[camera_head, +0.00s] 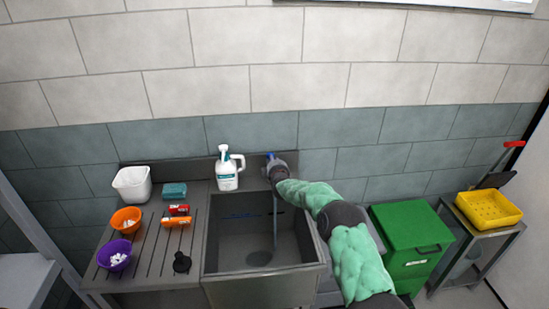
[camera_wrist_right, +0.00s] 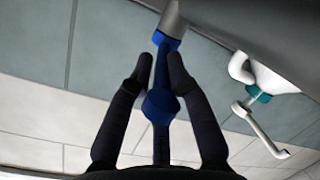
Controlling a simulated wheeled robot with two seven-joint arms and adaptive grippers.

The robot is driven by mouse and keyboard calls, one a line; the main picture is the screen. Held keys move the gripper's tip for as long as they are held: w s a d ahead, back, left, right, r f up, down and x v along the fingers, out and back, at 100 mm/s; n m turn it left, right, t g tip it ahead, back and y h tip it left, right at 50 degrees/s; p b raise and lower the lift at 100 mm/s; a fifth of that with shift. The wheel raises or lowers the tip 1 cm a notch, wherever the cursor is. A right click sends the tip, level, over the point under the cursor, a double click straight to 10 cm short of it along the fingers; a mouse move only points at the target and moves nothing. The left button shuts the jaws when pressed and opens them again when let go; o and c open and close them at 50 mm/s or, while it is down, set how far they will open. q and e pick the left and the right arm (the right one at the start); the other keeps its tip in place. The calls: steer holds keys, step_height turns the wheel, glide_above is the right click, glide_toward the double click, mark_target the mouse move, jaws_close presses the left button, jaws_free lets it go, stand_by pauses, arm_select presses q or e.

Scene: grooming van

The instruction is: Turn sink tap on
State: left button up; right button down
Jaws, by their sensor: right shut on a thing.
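The sink (camera_head: 222,262) is a grey metal basin against the tiled wall. The tap's blue part (camera_head: 269,156) shows at its back edge, behind my right gripper (camera_head: 277,170). In the right wrist view the blue tap handle (camera_wrist_right: 160,103) lies between the two dark fingers of my right gripper (camera_wrist_right: 160,65), which is shut on it. The tap's grey metal body (camera_wrist_right: 172,18) is beyond the fingertips. A thin pale streak, which looks like running water (camera_head: 275,222), drops from below the gripper to the basin floor. My gripper hides most of the tap. My left gripper is out of view.
A white jug bottle (camera_head: 228,172) stands close left of the tap. The ribbed drainboard (camera_head: 150,248) holds a white tub (camera_head: 132,184), orange bowl (camera_head: 126,220), purple bowl (camera_head: 114,254) and small items. A green bin (camera_head: 410,235) and yellow basket (camera_head: 489,210) stand right.

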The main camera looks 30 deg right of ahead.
steer(key=shift+s+f, duration=0.1)
steer(key=shift+f, duration=0.4)
steer(key=c, duration=1.2)
jaws_free()
steer(key=shift+c, duration=0.2)
steer(key=shift+r, duration=0.2)
steer(key=shift+r, duration=0.15)
steer(key=shift+s, duration=0.1)
steer(key=v, duration=1.1)
steer(key=shift+s+a, duration=0.2)
steer(key=shift+s, duration=0.15)
